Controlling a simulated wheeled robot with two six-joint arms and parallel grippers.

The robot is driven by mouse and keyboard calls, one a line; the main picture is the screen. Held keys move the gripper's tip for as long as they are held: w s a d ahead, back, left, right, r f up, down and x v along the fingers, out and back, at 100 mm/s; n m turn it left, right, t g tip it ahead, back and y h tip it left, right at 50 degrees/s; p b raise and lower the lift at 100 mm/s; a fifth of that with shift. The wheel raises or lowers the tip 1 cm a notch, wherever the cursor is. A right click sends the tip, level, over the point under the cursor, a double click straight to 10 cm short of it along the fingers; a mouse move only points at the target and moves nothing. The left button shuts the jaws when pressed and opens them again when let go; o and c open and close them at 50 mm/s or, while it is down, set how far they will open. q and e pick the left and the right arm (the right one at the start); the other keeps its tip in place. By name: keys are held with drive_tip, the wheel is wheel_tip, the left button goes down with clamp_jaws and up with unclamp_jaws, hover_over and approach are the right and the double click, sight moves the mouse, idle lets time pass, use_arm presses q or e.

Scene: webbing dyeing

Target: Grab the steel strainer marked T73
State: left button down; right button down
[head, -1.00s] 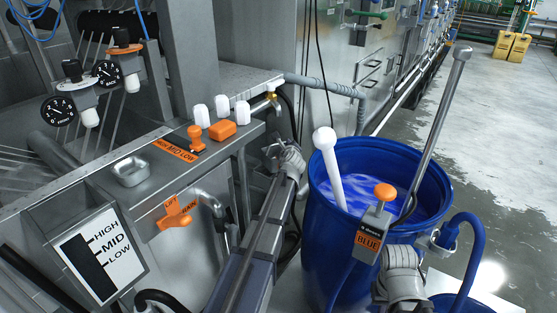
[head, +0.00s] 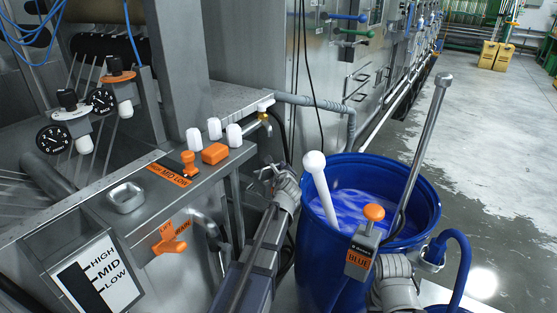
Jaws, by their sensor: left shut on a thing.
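I cannot make out a strainer or a T73 marking. A steel rod (head: 428,135) with a capped top leans out of the blue barrel (head: 325,265), its lower part hidden; I cannot tell what is at its lower end. My left gripper (head: 268,174) is just left of the barrel, near the end of the steel counter. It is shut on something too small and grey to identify. A grey wrist part of my right arm (head: 394,278) shows at the barrel's front right; its fingers cannot be made out.
A white round-headed rod (head: 321,190) stands in the blue liquid. An orange-knobbed device labelled BLUE (head: 361,250) sits at the barrel's front rim. A blue hose (head: 462,265) curves at right. The steel counter (head: 60,225) fills the left. Wet floor (head: 490,150) is open at right.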

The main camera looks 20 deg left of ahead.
use_arm(q)
drive_tip(key=s+d, duration=0.5)
drive_tip(key=s, duration=0.4)
drive_tip(key=shift+d, duration=0.15)
